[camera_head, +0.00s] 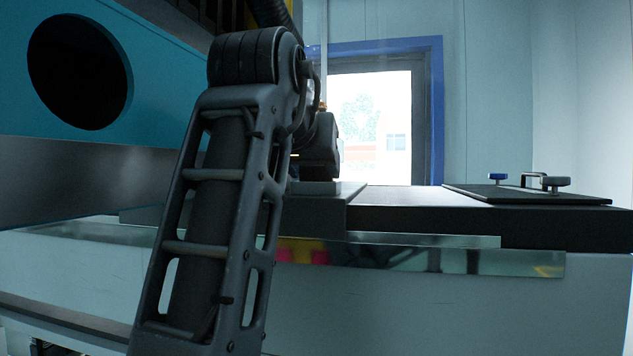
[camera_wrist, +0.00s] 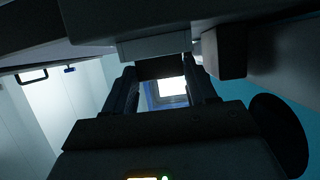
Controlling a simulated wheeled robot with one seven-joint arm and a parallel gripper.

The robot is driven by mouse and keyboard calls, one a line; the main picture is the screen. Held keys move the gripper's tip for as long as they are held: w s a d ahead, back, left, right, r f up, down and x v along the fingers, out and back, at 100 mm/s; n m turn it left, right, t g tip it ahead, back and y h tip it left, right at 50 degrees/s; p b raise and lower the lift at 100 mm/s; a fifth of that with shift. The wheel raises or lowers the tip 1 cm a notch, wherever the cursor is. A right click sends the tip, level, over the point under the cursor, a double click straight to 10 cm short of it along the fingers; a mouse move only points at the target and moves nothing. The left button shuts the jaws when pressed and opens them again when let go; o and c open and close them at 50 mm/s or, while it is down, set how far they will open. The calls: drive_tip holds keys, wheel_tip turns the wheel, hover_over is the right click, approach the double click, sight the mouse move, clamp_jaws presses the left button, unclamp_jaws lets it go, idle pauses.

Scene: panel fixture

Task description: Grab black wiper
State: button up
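A dark block (camera_wrist: 163,68), which looks like the black wiper's grip, shows between my fingertips in the wrist view. A grey block (camera_wrist: 155,47) adjoins it. That view is upside down. My gripper (camera_wrist: 163,82) has one finger on each side of the dark block. The block spans most of the gap; whether the fingers press on it I cannot tell. In the head view my gripper (camera_head: 318,170) is low over a grey block (camera_head: 318,187) on the bench. My arm hides part of the gripper there, and the fingertips are not clear.
A black plate (camera_head: 525,194) with a handle (camera_head: 534,177) and knobs lies on the bench at the right. A teal panel (camera_head: 160,85) with a round hole stands at the left. Another dark block (camera_wrist: 225,50) is close beside my gripper in the wrist view.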

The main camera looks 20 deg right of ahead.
drive_tip(key=c, duration=0.5)
drive_tip(key=shift+r, duration=0.1)
